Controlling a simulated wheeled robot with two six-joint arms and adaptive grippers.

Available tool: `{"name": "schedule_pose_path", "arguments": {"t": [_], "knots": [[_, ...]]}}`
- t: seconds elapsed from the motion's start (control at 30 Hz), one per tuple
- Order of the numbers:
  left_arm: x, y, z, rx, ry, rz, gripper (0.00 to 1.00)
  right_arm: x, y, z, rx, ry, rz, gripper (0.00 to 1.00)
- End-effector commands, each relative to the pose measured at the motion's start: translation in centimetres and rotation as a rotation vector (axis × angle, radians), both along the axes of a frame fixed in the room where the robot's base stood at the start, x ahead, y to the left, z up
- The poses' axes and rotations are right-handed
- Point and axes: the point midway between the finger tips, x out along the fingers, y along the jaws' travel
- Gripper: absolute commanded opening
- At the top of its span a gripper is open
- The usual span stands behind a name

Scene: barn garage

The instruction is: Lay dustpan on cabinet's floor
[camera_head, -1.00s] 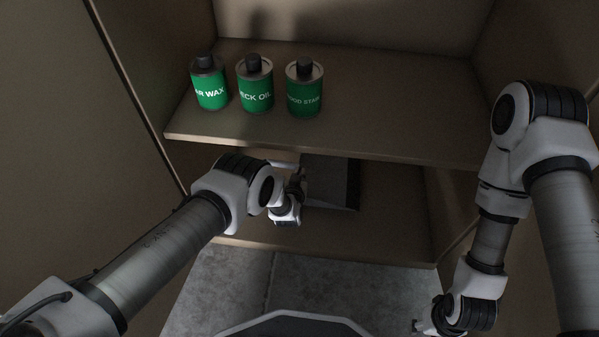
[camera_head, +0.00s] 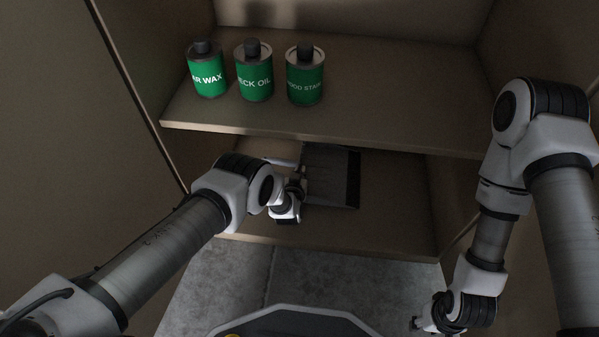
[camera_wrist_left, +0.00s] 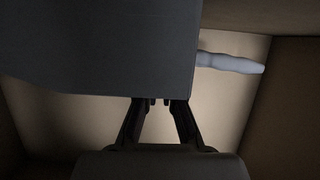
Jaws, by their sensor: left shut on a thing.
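The dustpan has a flat dark grey pan (camera_head: 328,177) and shows below the shelf in the cabinet's lower compartment. In the left wrist view its pan (camera_wrist_left: 95,45) fills the upper left, and its pale blue-grey handle (camera_wrist_left: 230,63) sticks out to the right. My left gripper (camera_head: 298,187) reaches into this compartment and is shut on the dustpan, at the pan's left side. The cabinet's floor (camera_head: 395,215) lies below; I cannot tell whether the pan touches it. My right gripper (camera_head: 424,322) is low at the right, outside the cabinet, its fingers too small to read.
Three green cans, car wax (camera_head: 208,75), deck oil (camera_head: 254,75) and wood stain (camera_head: 305,80), stand on the shelf (camera_head: 400,105) above my left gripper. The compartment's floor right of the dustpan is clear. Concrete ground (camera_head: 225,275) lies in front.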

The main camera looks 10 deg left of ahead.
Motion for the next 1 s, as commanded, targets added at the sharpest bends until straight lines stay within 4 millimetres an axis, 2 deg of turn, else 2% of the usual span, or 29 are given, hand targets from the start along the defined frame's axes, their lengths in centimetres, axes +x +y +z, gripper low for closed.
{"name": "schedule_pose_path", "arguments": {"t": [0.13,0.17,0.23,0.27,0.67,0.83,1.0], "knots": [[0.1,0.0,-0.3,0.000,-0.002,0.000,0.00,0.0,0.0,-0.4,0.000,0.000,0.000,0.40],[0.1,0.0,-0.3,0.000,-0.002,0.000,0.09,0.0,0.0,-0.4,0.000,0.000,0.000,0.40],[0.1,0.0,-0.2,0.000,-0.002,0.000,0.34,0.0,0.0,-0.3,0.000,0.000,0.000,0.40],[0.1,0.0,-0.2,0.000,-0.002,0.000,0.35,0.0,0.0,-0.3,0.000,0.000,0.000,0.40],[-0.6,0.0,-0.1,0.000,0.001,0.000,0.35,0.0,0.0,-0.3,0.000,0.000,0.000,0.40],[-3.0,0.0,1.0,0.001,0.002,-0.002,0.35,0.0,0.0,-0.3,0.000,0.000,0.000,0.40],[-7.0,0.0,2.6,0.001,0.003,-0.003,0.35,0.0,0.0,-0.3,0.000,0.000,0.000,0.40]]}}
